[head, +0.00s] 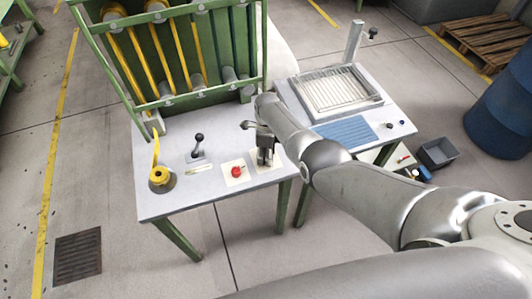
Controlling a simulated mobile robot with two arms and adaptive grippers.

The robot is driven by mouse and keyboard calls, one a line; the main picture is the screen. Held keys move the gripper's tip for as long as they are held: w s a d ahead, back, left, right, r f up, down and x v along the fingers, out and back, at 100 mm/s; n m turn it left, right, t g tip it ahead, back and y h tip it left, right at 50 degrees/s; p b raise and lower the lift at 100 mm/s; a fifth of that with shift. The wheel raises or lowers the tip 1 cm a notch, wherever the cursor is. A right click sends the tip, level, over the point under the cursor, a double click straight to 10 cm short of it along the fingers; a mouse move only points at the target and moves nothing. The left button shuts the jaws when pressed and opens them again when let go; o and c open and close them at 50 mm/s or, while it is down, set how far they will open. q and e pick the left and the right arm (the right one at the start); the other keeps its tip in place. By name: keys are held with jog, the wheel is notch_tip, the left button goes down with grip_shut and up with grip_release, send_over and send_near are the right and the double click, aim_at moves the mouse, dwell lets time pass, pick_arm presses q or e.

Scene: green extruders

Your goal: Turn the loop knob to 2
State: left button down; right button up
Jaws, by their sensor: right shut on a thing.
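My right gripper (265,156) reaches down to the right end of the grey bench top (210,197), just right of the red button. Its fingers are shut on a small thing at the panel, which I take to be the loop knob. The knob itself and its markings are hidden by the fingers, so I cannot tell which number it points to. My left gripper is not in view.
On the bench are a red button (237,171), a black-knobbed lever (198,145) and a yellow cable on a round base (160,177). A green frame (187,101) stands behind. A second bench (396,130) with a tray is at right.

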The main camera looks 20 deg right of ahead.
jog(key=shift+m, duration=0.5)
jog(key=o, duration=1)
jog(key=shift+o, duration=0.2)
jog(key=shift+r, duration=0.1)
notch_tip(320, 180, up, 12)
jog(key=shift+w+d, duration=0.25)
jog(key=shift+w, duration=0.1)
